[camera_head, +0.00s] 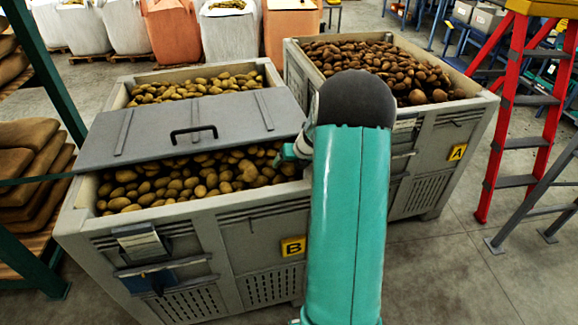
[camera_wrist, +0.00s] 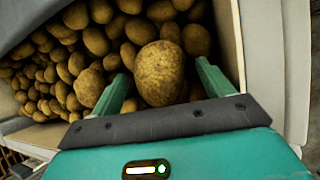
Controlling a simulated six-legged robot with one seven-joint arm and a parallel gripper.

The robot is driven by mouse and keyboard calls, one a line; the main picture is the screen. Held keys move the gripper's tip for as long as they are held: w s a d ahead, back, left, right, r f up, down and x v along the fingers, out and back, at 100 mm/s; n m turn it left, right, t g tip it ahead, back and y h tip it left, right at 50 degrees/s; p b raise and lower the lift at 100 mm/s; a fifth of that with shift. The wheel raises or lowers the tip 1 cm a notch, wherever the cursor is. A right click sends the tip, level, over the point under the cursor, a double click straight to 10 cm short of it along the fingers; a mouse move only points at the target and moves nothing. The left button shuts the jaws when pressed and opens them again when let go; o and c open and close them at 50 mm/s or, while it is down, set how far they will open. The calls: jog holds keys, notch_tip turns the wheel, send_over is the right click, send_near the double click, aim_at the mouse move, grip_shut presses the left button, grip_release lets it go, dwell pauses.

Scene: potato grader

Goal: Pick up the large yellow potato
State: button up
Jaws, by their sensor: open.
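A large yellow potato (camera_wrist: 160,72) lies on the pile in the wrist view, bigger and paler than the potatoes around it. My gripper (camera_wrist: 160,82) is open, with one green finger on each side of this potato. I cannot tell whether the fingers touch it. In the head view my gripper (camera_head: 284,155) is at the right side of crate B (camera_head: 250,222), low over the potatoes and mostly hidden by my arm. The large potato cannot be made out there.
A grey lid (camera_head: 195,125) with a black handle lies across the middle of crate B, close to my gripper. The crate's wall (camera_wrist: 232,40) stands just right of my fingers. Crate A (camera_head: 440,150) with darker potatoes and a red ladder (camera_head: 530,110) are to the right.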

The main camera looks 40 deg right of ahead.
jog(key=shift+r, duration=0.1)
jog(key=c, duration=1.2)
jog(key=shift+o, duration=0.2)
